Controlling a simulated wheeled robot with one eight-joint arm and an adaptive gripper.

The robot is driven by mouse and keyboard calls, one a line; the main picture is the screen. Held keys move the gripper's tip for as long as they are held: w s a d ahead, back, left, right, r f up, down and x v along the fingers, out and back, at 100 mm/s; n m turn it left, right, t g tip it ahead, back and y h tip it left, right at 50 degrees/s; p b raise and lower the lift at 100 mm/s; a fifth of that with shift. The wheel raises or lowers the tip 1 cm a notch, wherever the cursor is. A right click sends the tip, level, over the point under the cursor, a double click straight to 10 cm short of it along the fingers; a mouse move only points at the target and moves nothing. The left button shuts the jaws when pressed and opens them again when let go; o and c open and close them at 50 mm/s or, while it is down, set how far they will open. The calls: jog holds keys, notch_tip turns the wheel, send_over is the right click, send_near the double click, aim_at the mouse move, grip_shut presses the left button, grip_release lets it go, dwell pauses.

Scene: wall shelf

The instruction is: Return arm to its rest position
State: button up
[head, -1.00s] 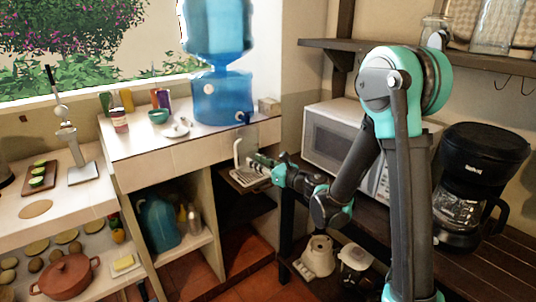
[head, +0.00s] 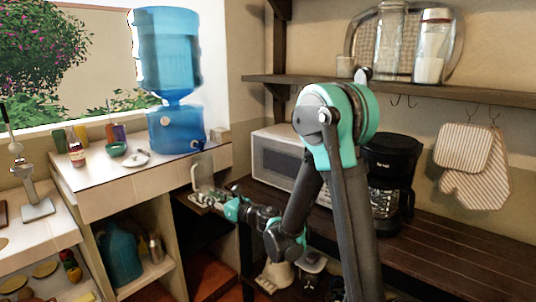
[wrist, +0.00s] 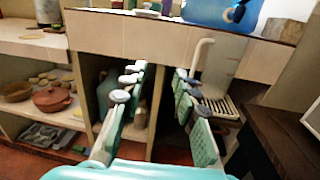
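My arm (head: 343,200) is teal and dark grey. It rises at the right of the head view, bends at a high elbow and reaches down and left. My gripper (head: 208,199) is in front of the counter, beside a small tray with a pale upright back (head: 199,172). In the wrist view my gripper (wrist: 160,72) shows two teal fingers spread apart with nothing between them. Beyond them is the counter front (wrist: 165,45). The tray (wrist: 222,106) is to the right of the fingers; whether they touch it I cannot tell.
A microwave (head: 278,160) and a black coffee maker (head: 388,175) stand on the dark wooden table (head: 450,260) behind my arm. A wall shelf (head: 420,93) holds glass jars. A blue water dispenser (head: 176,128) stands on the counter. The table's right part is clear.

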jog(key=w+d+r+m+t+h, duration=0.25)
jog(key=d+m+h, duration=0.35)
jog(key=d+m, duration=0.7)
jog(key=w+d+r+m+t+h, duration=0.15)
jog(key=d+m+t+h, duration=0.4)
jog(key=d+m, duration=0.7)
jog(key=s+d+f+m+g+h, duration=0.3)
jog(key=s+d+f+m+g, duration=0.1)
jog(key=s+d+f+m, duration=0.3)
jog(key=s+d+f+m+g+h, duration=0.35)
jog(key=s+d+f+m, duration=0.2)
jog(key=d, duration=0.35)
jog(key=s+a+f+m+g+y, duration=0.1)
jog(key=s+f+m+g, duration=0.2)
jog(key=s, duration=0.4)
jog(key=s+a+f+m+g+y, duration=0.1)
jog(key=s+f+m+g, duration=0.2)
jog(key=s, duration=0.5)
jog(key=shift+s+f+m+y, duration=0.15)
jog(key=shift+f+m+y, duration=0.3)
jog(key=shift+m, duration=0.75)
jog(key=shift+a, duration=0.1)
jog(key=shift+c, duration=0.6)
